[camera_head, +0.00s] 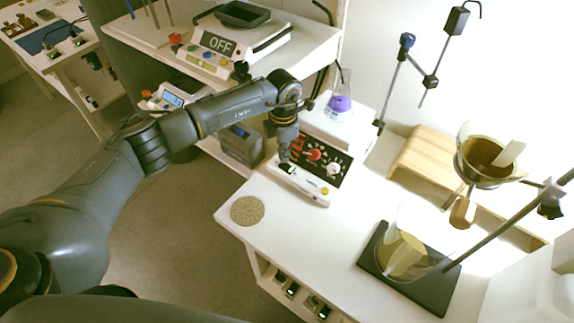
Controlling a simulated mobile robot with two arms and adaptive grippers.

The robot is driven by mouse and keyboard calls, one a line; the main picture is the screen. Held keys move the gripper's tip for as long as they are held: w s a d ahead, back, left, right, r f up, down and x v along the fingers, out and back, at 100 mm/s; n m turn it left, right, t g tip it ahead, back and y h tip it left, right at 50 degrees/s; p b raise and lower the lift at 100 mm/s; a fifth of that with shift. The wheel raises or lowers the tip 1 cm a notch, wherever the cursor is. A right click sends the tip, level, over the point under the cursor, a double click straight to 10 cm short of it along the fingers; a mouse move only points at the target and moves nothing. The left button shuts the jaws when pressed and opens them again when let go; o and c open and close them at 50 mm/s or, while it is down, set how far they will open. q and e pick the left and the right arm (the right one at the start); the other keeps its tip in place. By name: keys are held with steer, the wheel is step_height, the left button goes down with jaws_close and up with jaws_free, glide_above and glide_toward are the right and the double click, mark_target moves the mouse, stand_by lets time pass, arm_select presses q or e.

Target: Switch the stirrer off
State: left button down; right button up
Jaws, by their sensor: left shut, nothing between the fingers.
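The stirrer (326,183) is a white box on the white bench, with a black front panel, red markings, knobs and a yellow button (324,191) at its lower right. A flask with purple liquid (340,106) stands on its top plate. My left gripper (287,168) is shut and empty, pointing down at the lower left of the stirrer's front. I cannot tell whether its fingertips touch the stirrer. The gripper and wrist hide part of the panel's left side. My right gripper is not in view.
A cork mat (247,210) lies at the bench's left edge. A beaker (402,254) stands on a black stand base at the right, below a funnel (486,158). A shelf behind holds a device (222,46) reading OFF. The bench front is clear.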

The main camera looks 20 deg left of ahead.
mark_target(284, 164)
arm_select(q)
steer(key=shift+f+b, duration=0.3)
steer(key=shift+f, duration=0.1)
stand_by(0.6)
steer(key=shift+s+f+b, duration=0.1)
steer(key=shift+f+b, duration=0.8)
steer(key=shift+f, duration=0.1)
stand_by(0.4)
steer(key=shift+r, duration=0.1)
steer(key=shift+r+p, duration=0.7)
steer(key=shift+r, duration=0.15)
steer(key=shift+r+p, duration=1.45)
steer(key=shift+r, duration=1.15)
